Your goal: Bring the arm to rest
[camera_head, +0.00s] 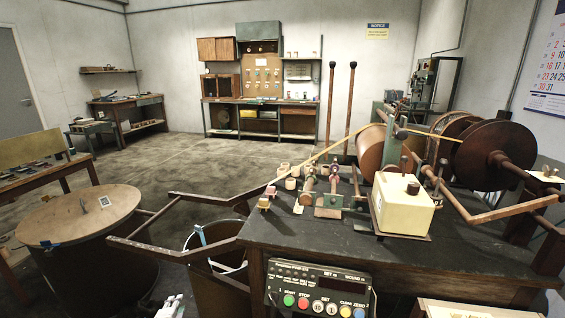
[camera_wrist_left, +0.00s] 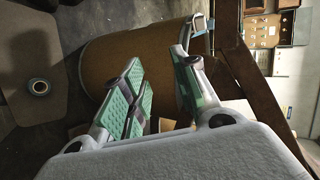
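My left gripper (camera_head: 172,306) shows only as a small pale piece at the bottom edge of the head view, low between the lidded drum and the open bin. In the left wrist view the left gripper (camera_wrist_left: 160,85) has green-padded fingers spread apart with a clear gap. Nothing is between them. A brown drum-like container (camera_wrist_left: 100,55) stands behind the fingers; I cannot tell whether they touch it. My right gripper is in neither view.
A dark bench (camera_head: 330,250) carries the winding machine (camera_head: 405,205), wooden reels and small spools. A control box (camera_head: 318,292) hangs at its front. The lidded drum (camera_head: 80,215) stands left. Open floor lies beyond.

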